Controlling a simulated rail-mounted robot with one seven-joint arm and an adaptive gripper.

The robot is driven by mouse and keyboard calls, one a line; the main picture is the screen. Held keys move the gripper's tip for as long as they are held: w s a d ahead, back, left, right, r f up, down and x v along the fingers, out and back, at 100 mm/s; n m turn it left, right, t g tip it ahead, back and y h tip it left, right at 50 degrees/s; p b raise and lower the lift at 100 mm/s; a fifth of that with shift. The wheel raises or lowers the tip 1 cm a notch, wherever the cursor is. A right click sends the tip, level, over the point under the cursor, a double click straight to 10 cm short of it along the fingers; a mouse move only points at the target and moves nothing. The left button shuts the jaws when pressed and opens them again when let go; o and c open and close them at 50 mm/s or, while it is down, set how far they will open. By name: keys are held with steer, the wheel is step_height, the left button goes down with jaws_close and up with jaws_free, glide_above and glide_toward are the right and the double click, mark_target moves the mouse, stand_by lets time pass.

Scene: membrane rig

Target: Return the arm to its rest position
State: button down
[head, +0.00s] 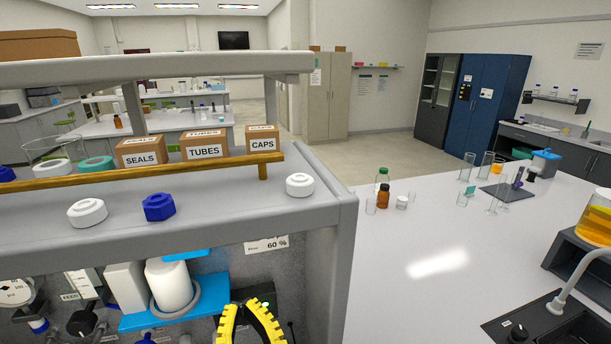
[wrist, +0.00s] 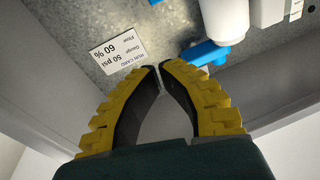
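My gripper (head: 244,306) shows at the bottom of the head view, in front of the rig's lower panel (head: 310,290). Its yellow ribbed fingers come together at the tips. In the wrist view my gripper (wrist: 160,67) has its dark inner pads meeting at the tips, with nothing held between them. The fingertips point at the speckled grey panel (wrist: 130,25), beside a white card (wrist: 119,51) reading 60 % and 50 psi. The rest of the arm is out of view, and I cannot tell the gap to the panel.
A white cylinder housing (head: 169,285) on a blue bracket (head: 165,318) stands left of my gripper. The shelf (head: 235,215) overhead carries caps and labelled boxes (head: 204,147). Glassware (head: 467,167) stands on the right bench (head: 400,245), whose near middle is clear.

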steer(key=s+d+r+m+t+h, duration=0.2)
steer(key=s+d+r+h, duration=0.25)
steer(key=d+r, duration=0.3)
steer(key=s+d+r+m+t+h, duration=0.2)
steer(key=s+d+r+t+h, duration=0.25)
steer(key=d, duration=0.45)
step_height(320, 180, up, 16)
steer(key=g+p, duration=0.2)
steer(key=p, duration=1.3)
steer(key=shift+w+a+r, duration=0.2)
steer(key=shift+w+r, duration=0.05)
steer(key=shift+w, duration=0.15)
